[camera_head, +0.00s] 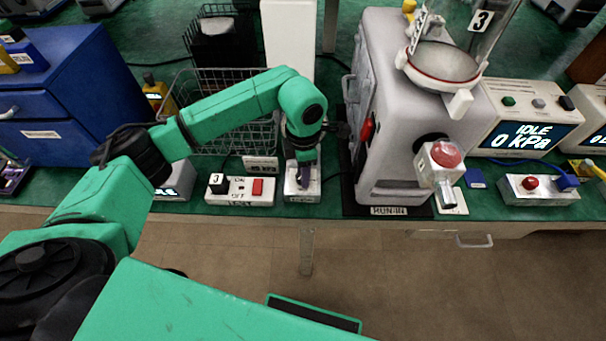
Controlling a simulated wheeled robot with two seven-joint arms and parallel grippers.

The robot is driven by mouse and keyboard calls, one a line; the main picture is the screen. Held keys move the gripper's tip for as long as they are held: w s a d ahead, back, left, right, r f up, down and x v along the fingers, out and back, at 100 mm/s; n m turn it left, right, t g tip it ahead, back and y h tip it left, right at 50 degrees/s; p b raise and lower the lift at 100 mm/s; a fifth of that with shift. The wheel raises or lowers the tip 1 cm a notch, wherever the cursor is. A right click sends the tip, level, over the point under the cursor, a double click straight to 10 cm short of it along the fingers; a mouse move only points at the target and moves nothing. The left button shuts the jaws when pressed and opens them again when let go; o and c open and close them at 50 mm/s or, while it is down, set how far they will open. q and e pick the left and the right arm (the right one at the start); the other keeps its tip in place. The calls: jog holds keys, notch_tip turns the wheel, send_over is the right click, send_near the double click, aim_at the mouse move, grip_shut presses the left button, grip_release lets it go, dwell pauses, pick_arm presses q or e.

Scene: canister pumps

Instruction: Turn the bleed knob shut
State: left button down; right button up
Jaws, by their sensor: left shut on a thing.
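My left gripper (303,177) points down at a small pale block (312,192) at the bench's front edge. It is shut on what appears to be the bleed knob on top of this block. The fingers and wrist hide most of the knob, so its angle cannot be read. The block has a small label on its front, too small to read surely. The grey pump canister housing (391,100) stands just right of it. A display (530,135) at the right reads IDLE, 0 kPa. My right gripper is not in view.
A switch box (240,190) with a red rocker is just left of the block. A wire basket (235,85) stands behind my forearm. A red-topped fitting (440,160) juts from the housing. A blue drawer cabinet (60,105) is at the left.

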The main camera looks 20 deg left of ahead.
pick_arm(q)
jog(key=n+b, duration=0.2)
jog(key=n, duration=0.2)
jog(key=shift+w, duration=0.1)
jog(key=shift+r+n+b, duration=0.2)
jog(key=shift+n+b, duration=0.25)
jog(key=shift+n, duration=1.75)
jog(key=shift+c, duration=2.2)
grip_release()
notch_tip(320, 180, up, 14)
jog(key=shift+r+b, duration=0.25)
jog(key=shift+b, duration=0.15)
